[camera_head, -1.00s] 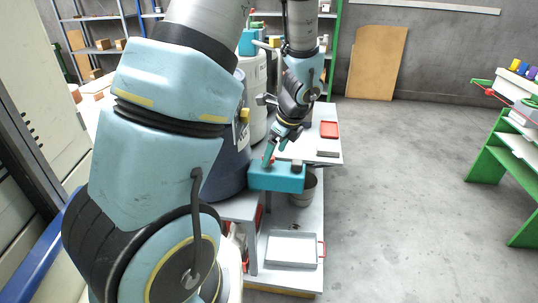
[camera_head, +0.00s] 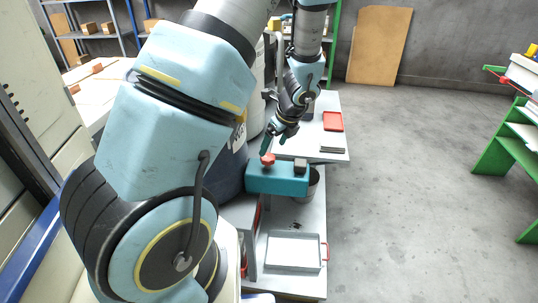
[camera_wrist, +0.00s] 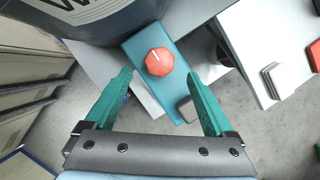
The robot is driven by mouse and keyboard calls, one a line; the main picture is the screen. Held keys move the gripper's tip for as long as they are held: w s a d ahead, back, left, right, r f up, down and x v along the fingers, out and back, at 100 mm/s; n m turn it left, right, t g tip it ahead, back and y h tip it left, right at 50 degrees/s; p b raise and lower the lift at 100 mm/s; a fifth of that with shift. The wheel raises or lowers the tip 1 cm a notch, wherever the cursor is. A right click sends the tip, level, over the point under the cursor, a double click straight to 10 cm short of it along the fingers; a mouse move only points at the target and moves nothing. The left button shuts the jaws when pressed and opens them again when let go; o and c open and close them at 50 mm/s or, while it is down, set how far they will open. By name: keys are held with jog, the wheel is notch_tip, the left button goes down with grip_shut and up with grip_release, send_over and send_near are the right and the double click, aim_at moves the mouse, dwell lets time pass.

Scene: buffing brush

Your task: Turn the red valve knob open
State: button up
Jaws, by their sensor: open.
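The red valve knob (camera_head: 268,159) sits on top of a teal box (camera_head: 277,180), near the box's left end in the head view. In the wrist view the knob (camera_wrist: 159,61) is a faceted red disc with a white line on its top. My gripper (camera_wrist: 165,85) is open, its two green fingers spread wide on either side of the box. The knob lies ahead of the gap between the fingertips, apart from both. In the head view my gripper (camera_head: 273,146) is above and close to the knob. A grey block (camera_wrist: 187,109) also sits on the teal box.
A dark blue barrel (camera_head: 232,165) stands left of the box. A grey bucket (camera_head: 313,184) is partly hidden behind the box. A red tray (camera_head: 333,121) lies on the table beyond, and a grey tray (camera_head: 293,251) is on the lower shelf.

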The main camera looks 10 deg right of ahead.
aim_at(268, 157)
jog(key=x, duration=0.5)
jog(key=shift+w+f, duration=0.1)
jog(key=shift+f, duration=0.3)
jog(key=c, duration=1.4)
